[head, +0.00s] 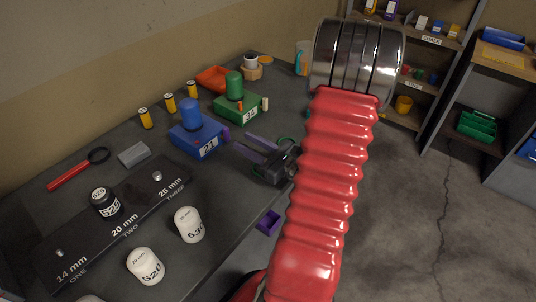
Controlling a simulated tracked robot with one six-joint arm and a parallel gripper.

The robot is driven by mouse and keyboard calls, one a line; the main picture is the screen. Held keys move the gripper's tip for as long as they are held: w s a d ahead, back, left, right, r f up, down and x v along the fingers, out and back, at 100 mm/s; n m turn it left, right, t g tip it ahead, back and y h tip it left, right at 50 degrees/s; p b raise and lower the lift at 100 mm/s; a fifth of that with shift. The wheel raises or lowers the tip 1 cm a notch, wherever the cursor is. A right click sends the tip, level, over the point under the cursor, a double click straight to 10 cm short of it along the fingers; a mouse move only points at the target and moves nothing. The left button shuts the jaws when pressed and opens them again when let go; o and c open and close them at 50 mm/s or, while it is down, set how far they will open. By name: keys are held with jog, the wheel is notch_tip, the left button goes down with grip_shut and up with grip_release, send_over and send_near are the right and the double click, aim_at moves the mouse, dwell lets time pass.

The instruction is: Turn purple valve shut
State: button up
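A small purple part (225,133), which looks like the purple valve, sits at the right side of the blue block (198,142) under a blue drum. How far it is turned is too small to tell. My gripper (246,143) is just right of it, above the dark bench, with its two fingers apart and pointing left towards it. Nothing shows between the fingers. I cannot tell whether the fingertips touch the purple part. My red ribbed arm covers the bench's right edge.
A green block (241,109) with a green drum stands behind the blue one. White drums (188,225), a dark drum (106,203) and a black labelled rack (125,225) are in front. A purple open box (268,222) is at the bench edge.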

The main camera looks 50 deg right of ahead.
jog(key=shift+s+d, duration=0.1)
jog(key=shift+s, duration=3.65)
